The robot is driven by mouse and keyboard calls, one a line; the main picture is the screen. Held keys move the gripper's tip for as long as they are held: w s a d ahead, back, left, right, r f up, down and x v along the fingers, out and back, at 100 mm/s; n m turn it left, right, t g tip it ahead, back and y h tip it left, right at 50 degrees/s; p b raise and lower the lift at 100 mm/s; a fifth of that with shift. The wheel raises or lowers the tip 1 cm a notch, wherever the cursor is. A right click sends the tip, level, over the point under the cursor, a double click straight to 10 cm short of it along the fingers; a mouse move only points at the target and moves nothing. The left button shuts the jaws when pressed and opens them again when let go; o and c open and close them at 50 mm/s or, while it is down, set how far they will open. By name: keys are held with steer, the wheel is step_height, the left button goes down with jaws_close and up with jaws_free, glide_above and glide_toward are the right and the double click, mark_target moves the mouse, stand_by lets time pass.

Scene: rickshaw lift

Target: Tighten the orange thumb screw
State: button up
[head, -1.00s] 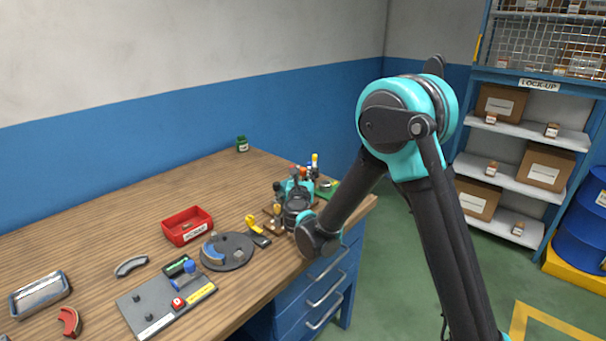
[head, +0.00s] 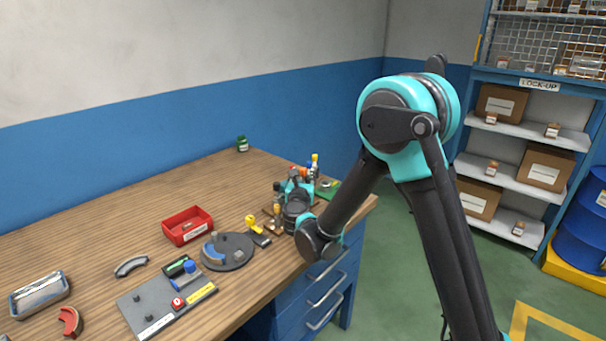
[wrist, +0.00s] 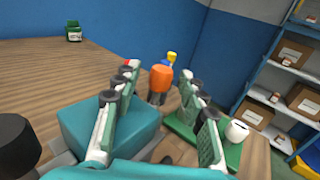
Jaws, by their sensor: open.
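An orange knob on a dark stem (wrist: 161,78) stands upright in the wrist view, just beyond and between my fingertips. I cannot tell for certain whether it is the thumb screw or a tool handle. My gripper (wrist: 155,88) is open, with one finger on each side of the knob's line and a gap around it. In the head view my gripper (head: 303,178) is at the far right end of the bench, and it partly hides the knob.
Yellow-topped tools (head: 315,161) stand close behind the gripper. A green board (wrist: 190,138) with a white cylinder (wrist: 237,130) lies right of the fingers. A red bin (head: 188,226), round dark plate (head: 238,257) and grey fixture board (head: 150,311) occupy the bench's front.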

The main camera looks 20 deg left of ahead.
steer(key=v, duration=1)
steer(key=shift+s, duration=0.4)
steer(key=shift+d, duration=0.1)
